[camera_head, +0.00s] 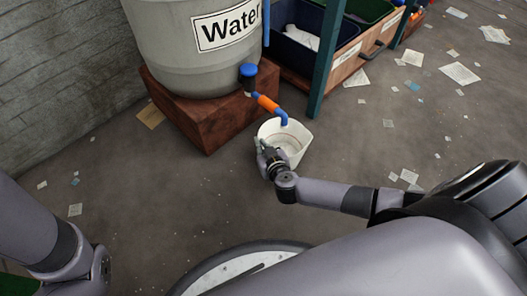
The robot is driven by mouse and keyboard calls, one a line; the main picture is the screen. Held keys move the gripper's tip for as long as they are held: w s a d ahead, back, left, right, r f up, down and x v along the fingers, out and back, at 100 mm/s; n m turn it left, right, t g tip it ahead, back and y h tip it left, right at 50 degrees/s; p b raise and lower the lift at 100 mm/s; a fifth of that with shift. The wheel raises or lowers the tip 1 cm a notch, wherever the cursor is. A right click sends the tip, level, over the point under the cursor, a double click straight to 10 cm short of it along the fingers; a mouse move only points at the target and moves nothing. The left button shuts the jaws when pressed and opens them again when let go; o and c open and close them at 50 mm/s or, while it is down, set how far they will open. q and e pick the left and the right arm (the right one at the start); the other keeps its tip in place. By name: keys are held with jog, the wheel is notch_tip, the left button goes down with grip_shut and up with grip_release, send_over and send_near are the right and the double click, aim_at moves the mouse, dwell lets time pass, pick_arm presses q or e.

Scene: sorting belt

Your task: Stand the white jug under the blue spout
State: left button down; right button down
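The white jug (294,136) stands open side up at the middle of the head view, in front of the brown block. The tip of the blue spout (283,118) shows over the jug's far rim; the height gap between them cannot be judged. My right gripper (263,149) is at the jug's near left side, overlapping its wall in the picture. Its fingers are small and dark, so I cannot tell whether they are closed on the jug. Whether the jug touches the floor is hidden. My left arm shows at the left edge; its gripper is out of view.
A grey water barrel (190,50) labelled "Water" stands on a reddish-brown block (205,118). A blue tap and orange pipe (267,103) lead to the spout. A teal post (326,60) and labelled bins (345,62) stand right of it. Paper scraps litter the open floor.

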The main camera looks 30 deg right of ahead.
dwell(0.3)
jog(key=shift+f, duration=0.1)
jog(key=shift+f, duration=0.15)
jog(key=c, duration=1.8)
grip_release()
